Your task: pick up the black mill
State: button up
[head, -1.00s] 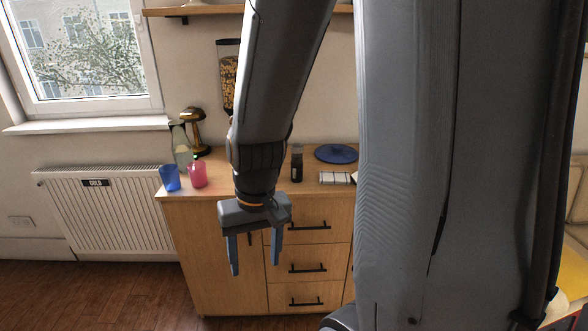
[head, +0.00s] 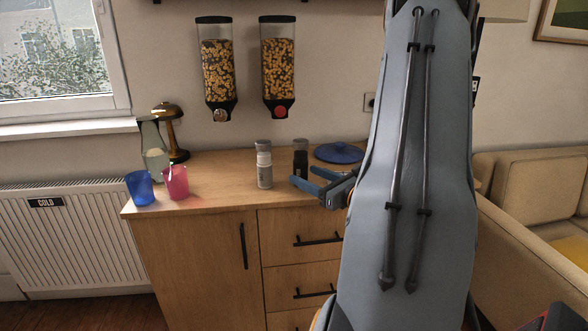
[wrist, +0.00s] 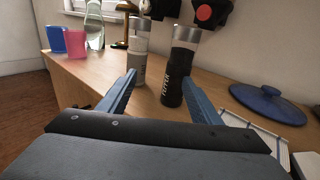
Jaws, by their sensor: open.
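The black mill (head: 301,160), dark with a clear grey top, stands upright on the wooden cabinet top. In the wrist view the black mill (wrist: 172,88) shows white lettering and stands beyond my fingers, nearer the right fingertip, which overlaps its edge. My gripper (head: 302,177) is open and empty, low over the cabinet, with its blue fingers pointing left in the head view. In the wrist view my gripper (wrist: 158,78) spreads its two fingers, with the mill's lower part partly between them. I cannot tell whether a finger touches it.
A grey mill (head: 264,170) stands close to the left of the black one. A blue lidded dish (head: 340,152) lies behind on the right. A blue cup (head: 140,188), pink cup (head: 175,183), glass bottle (head: 153,150) and lamp (head: 172,130) stand left. Two cereal dispensers (head: 217,70) hang above.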

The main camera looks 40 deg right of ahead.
aim_at(300, 141)
jog(key=shift+d+m+h, duration=0.4)
jog(key=shift+d, duration=0.5)
jog(key=shift+w+d, duration=0.15)
jog(key=shift+d, duration=0.05)
jog(key=shift+w+d+p, duration=0.2)
jog(key=shift+w+p, duration=0.2)
jog(key=shift+w, duration=1.4)
jog(key=shift+w+d+p, duration=0.2)
jog(key=shift+w+p, duration=0.15)
jog(key=shift+w, duration=1.4)
jog(key=c, duration=1.3)
jog(key=shift+r, duration=0.15)
notch_tip(300, 141, up, 10)
jog(key=shift+f+b, duration=0.1)
jog(key=shift+b, duration=0.3)
